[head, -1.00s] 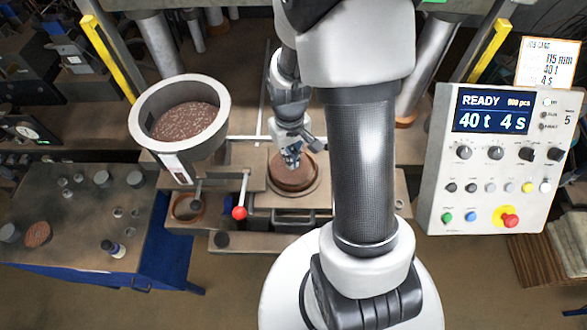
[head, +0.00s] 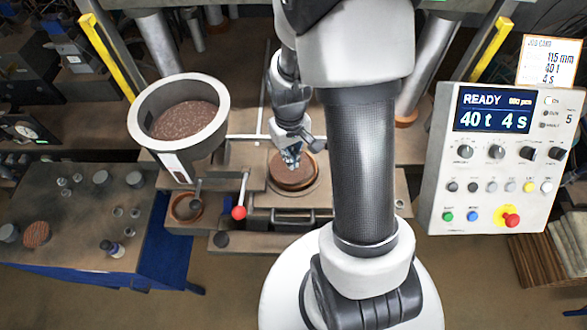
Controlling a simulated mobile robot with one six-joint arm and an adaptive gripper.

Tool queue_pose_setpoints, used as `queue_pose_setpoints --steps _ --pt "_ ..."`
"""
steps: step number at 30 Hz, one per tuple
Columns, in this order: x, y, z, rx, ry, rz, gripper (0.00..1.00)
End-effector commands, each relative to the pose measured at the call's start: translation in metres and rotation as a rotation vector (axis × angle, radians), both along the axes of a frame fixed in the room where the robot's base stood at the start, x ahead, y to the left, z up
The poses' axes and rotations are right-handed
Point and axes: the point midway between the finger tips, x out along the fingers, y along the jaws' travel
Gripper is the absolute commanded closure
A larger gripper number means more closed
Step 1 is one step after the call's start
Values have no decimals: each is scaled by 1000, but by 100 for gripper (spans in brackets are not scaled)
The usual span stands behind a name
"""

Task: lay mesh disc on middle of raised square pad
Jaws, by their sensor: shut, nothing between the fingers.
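My gripper (head: 292,163) is shut and empty, pointing down above a round brown disc (head: 293,178). The disc lies in a round metal seat on the press's base, and my fingers hide part of its far side. I cannot tell whether my fingertips touch it. A reddish-brown round piece with a hatched surface (head: 36,234), which may be a mesh disc, lies at the left of the side table. I cannot make out a raised square pad for certain; the flat block around the seat (head: 262,199) may be part of it.
A grey hopper of brown grain (head: 181,87) stands left of my gripper. A red-knobbed lever (head: 240,212) rises near the seat. A control panel (head: 497,155) stands at right. The side table (head: 75,215) holds several small weights and a bottle.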

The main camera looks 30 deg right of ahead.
Motion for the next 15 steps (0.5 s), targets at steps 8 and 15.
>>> queue_pose_setpoints --steps 8,15 --pt "0 0 -5 0 0 0 100" --pt "0 0 -9 0 0 0 100"
